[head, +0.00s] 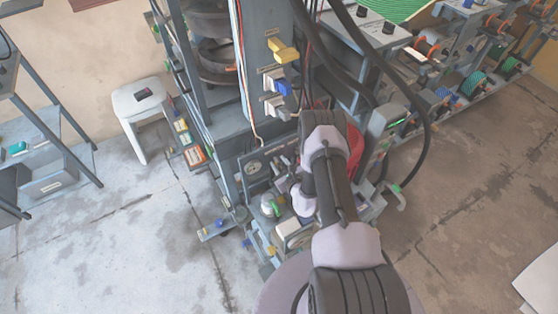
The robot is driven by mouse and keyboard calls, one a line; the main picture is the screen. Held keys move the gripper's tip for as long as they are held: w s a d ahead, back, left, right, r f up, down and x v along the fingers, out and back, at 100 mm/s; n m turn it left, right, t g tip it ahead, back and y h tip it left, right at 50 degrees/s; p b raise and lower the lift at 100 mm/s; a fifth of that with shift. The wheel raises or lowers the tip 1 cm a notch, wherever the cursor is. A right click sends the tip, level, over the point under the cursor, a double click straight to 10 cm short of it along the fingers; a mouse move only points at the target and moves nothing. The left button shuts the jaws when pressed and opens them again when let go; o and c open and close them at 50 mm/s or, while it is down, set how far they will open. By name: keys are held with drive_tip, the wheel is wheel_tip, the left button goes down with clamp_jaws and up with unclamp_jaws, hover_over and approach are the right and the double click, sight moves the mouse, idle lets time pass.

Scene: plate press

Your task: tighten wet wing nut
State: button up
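I cannot make out a wing nut for certain in the head view. A small blue fitting (221,223) sits on a low grey bracket at the press's lower left, too small to tell its kind. My arm reaches up over the lower front of the press (250,125) and bends down beside a red container (355,150). My wrist (303,202) is over the cluttered lower deck. The fingers are too hidden by the arm and clutter to tell whether they are open or shut, or touching anything.
A gauge (254,167) is lower down. A white stool (142,105) and a grey rack (50,140) stand left. Black hoses loop right. Floor (130,250) is clear at lower left.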

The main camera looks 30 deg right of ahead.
drive_tip(key=shift+s, duration=0.1)
clamp_jaws()
drive_tip(key=shift+r, duration=0.1)
drive_tip(key=shift+d+m+t+y+b, duration=0.2)
drive_tip(key=shift+m+y+b, duration=0.85)
drive_tip(key=shift+m+b, duration=0.4)
drive_tip(key=shift+d+m+t+y+b, duration=0.1)
drive_tip(key=shift+d+m+y+b, duration=0.15)
drive_tip(key=shift+m+y+b, duration=1)
drive_tip(key=shift+d+m+t+y+b, duration=0.15)
drive_tip(key=shift+m+y+b, duration=0.65)
drive_tip(key=shift+m+b, duration=0.9)
drive_tip(key=shift+w+d+m, duration=0.1)
drive_tip(key=shift+w+m, duration=0.1)
drive_tip(key=shift+m, duration=0.1)
